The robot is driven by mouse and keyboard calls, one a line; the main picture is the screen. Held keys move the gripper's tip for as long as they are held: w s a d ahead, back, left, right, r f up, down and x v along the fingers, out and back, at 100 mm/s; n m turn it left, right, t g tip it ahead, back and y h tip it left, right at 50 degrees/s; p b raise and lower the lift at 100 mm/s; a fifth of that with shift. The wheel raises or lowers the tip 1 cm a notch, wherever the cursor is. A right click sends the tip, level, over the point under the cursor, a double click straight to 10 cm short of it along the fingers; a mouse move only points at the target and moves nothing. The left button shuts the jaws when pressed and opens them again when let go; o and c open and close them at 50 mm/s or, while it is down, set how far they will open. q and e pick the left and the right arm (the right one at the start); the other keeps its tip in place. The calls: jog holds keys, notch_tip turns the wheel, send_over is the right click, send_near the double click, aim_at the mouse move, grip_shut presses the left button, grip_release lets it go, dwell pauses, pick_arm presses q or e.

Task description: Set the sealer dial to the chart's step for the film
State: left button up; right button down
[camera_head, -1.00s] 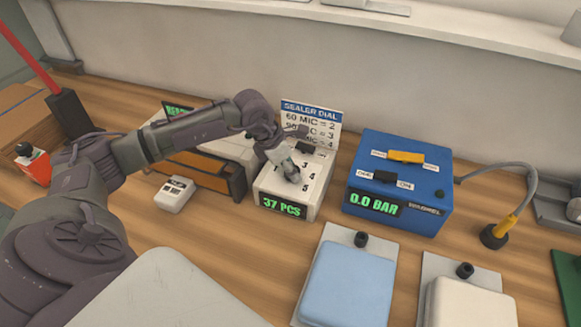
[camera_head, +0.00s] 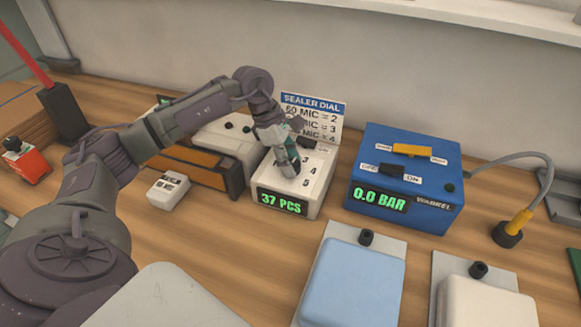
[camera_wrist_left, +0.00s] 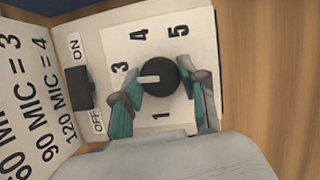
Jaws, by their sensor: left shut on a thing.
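The sealer box (camera_head: 262,186) is cream with a green "37 PCS" display. Its black dial (camera_wrist_left: 162,75) has a white pointer aimed left in the left wrist view, just below the 3. Numbers 1, 3, 4 and 5 show; the spot between 1 and 3 is hidden by a finger. My left gripper (camera_head: 290,172) points down at the box and is shut on the dial, one finger on each side (camera_wrist_left: 168,82). The chart (camera_head: 318,108) behind reads 60 MIC = 2, 90 MIC = 3 and 120 MIC = 4, partly hidden in the head view. My right gripper is out of view.
A black ON/OFF switch (camera_wrist_left: 79,88) sits beside the dial. A blue box (camera_head: 448,204) showing 0.0 BAR stands to the right. A small white device (camera_head: 168,190) lies left of the sealer. Blue (camera_head: 353,280) and cream (camera_head: 485,305) pads lie in front, right.

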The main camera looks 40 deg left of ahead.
pick_arm(q)
jog(key=shift+w+m+g+b, duration=0.1)
jog(key=shift+m+g+b, duration=0.5)
jog(key=shift+m, duration=0.9)
jog(key=shift+r, duration=0.1)
jog(key=o, duration=1.1)
jog(key=v, duration=1.2)
jog(key=shift+a, duration=0.1)
